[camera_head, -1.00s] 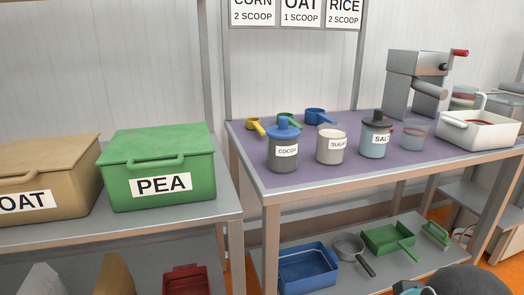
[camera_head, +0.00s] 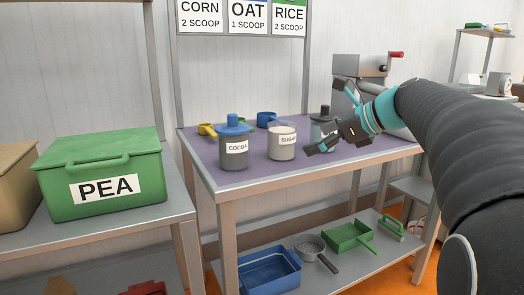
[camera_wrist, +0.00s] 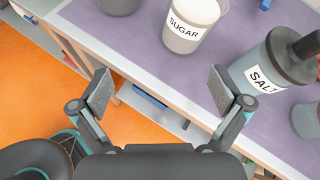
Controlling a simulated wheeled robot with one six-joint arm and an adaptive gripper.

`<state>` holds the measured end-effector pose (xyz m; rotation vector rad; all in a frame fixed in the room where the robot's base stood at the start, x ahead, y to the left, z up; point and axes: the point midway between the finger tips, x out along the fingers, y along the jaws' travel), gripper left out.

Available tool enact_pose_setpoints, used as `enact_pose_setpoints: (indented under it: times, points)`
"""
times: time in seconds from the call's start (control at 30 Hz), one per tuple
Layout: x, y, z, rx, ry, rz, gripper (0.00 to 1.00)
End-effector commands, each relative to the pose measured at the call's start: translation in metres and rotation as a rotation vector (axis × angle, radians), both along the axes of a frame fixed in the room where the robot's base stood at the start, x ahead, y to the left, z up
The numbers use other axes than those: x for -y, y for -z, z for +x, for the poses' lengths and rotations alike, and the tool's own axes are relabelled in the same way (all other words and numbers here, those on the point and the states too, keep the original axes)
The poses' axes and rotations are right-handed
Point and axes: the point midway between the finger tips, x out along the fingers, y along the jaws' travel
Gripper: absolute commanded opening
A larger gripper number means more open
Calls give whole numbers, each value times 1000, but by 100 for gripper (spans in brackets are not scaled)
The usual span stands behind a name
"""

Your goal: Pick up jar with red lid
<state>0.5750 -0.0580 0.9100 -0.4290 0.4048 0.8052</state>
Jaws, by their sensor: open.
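No jar with a red lid shows clearly now. The cocoa jar (camera_head: 237,150) has a blue lid, the sugar jar (camera_head: 282,145) is open, and the salt jar (camera_wrist: 270,68) has a dark knobbed lid. A blue-grey jar (camera_wrist: 306,120), cut by the wrist view's right edge, stands beside the salt jar; its lid cannot be made out. My gripper (camera_wrist: 160,92) is open and empty, near the bench's front edge. In the head view my gripper (camera_head: 328,142) partly hides the salt jar (camera_head: 318,131).
The purple-topped bench (camera_head: 213,163) also carries blue and yellow scoops (camera_head: 206,129) and a grey crank machine (camera_head: 358,66). Blue (camera_head: 268,272) and green (camera_head: 348,235) trays lie on the shelf below. A green PEA bin (camera_head: 105,175) stands at left.

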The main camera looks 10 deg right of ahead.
Motion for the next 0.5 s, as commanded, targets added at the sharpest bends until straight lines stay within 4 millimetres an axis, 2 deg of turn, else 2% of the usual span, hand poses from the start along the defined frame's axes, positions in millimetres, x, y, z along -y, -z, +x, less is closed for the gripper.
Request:
enact_pose_setpoints:
  times: [0.03,0.1,0.23,0.37,0.5]
  points:
    - [13,-4,11,-16,36,72,100]
    - [23,-12,20,-36,71,153,100]
    - [31,-21,30,-56,99,237,100]
    - [24,-17,40,-62,103,255,100]
    - [7,-8,57,-63,101,254,100]
